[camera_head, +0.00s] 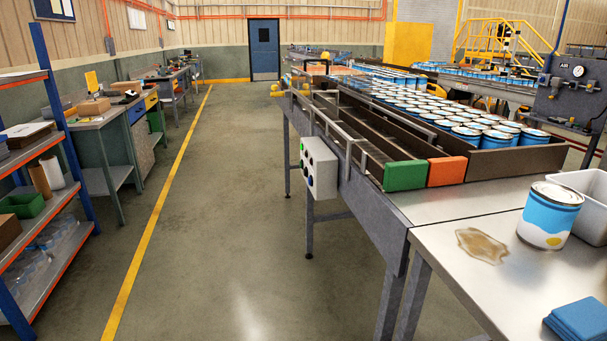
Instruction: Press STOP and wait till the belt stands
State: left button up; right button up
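A pale grey control box (322,170) is fixed to the near left side of the conveyor frame. Its left face carries several small buttons, one of them green at the top; the others look dark, and I cannot read any label or tell which is STOP. The belt (375,124) runs away from me between rails and carries many blue and white cans (470,131) on its right side. This one frame does not show whether the belt moves. Neither of my grippers is in view.
A metal table (450,268) at the right front bears a can (550,215), a brown spill (482,244), a blue cloth (578,320) and a white bin (592,190). Green (405,175) and orange (447,171) blocks close the belt's near end. Shelves (50,215) stand left. The aisle floor (230,200) is clear.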

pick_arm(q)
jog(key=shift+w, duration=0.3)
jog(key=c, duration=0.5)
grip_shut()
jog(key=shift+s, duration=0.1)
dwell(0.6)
